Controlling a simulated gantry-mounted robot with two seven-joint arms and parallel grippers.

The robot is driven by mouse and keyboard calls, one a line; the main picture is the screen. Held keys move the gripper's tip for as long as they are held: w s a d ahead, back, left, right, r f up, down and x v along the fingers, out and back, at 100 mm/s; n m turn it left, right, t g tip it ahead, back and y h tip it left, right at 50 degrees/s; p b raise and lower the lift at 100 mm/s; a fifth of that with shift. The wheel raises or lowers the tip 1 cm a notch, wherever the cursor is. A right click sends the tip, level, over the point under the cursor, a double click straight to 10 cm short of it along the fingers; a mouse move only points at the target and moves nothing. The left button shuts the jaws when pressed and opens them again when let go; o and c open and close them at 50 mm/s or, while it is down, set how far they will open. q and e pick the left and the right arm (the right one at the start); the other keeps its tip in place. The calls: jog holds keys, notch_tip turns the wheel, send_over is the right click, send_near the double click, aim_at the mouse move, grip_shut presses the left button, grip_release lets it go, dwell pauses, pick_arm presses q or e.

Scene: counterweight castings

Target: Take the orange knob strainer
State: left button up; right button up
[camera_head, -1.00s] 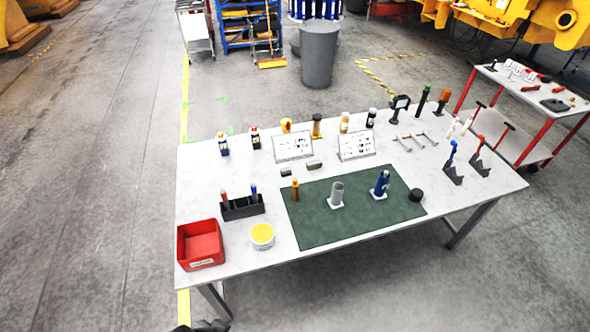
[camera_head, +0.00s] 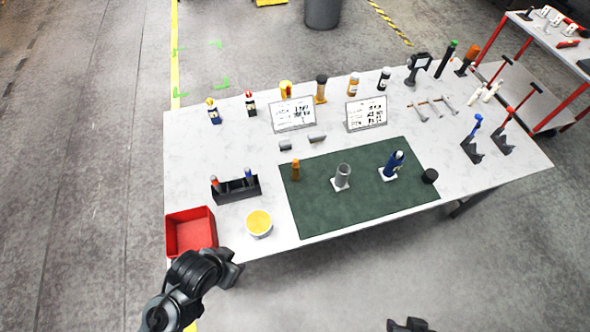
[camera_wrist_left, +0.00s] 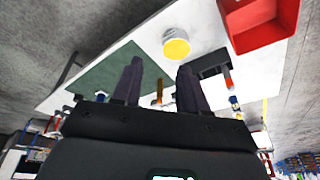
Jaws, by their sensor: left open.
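A small upright orange-brown piece (camera_head: 295,170), which looks like the orange knob strainer, stands at the left end of the green mat (camera_head: 320,220). In the left wrist view the orange piece (camera_wrist_left: 158,92) appears between the fingertips, some way beyond them. My left gripper (camera_head: 236,267) is at the table's front edge near the red bin, apart from the orange piece. In the left wrist view my left gripper (camera_wrist_left: 160,82) is open with nothing held. A dark part at the bottom edge looks like my right gripper (camera_head: 410,325); its fingers are not clear.
A red bin (camera_head: 168,234), a yellow-topped tub (camera_head: 259,224) and a black holder (camera_head: 238,193) with coloured handles stand left of the mat. A grey cylinder (camera_head: 343,175) and a blue item (camera_head: 394,162) stand on the mat. Two white sign panels (camera_head: 293,114) stand behind.

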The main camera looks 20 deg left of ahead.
pick_arm(q)
jog(key=shift+w, duration=0.1)
jog(key=o, duration=0.4)
jog(key=shift+w+r, duration=0.1)
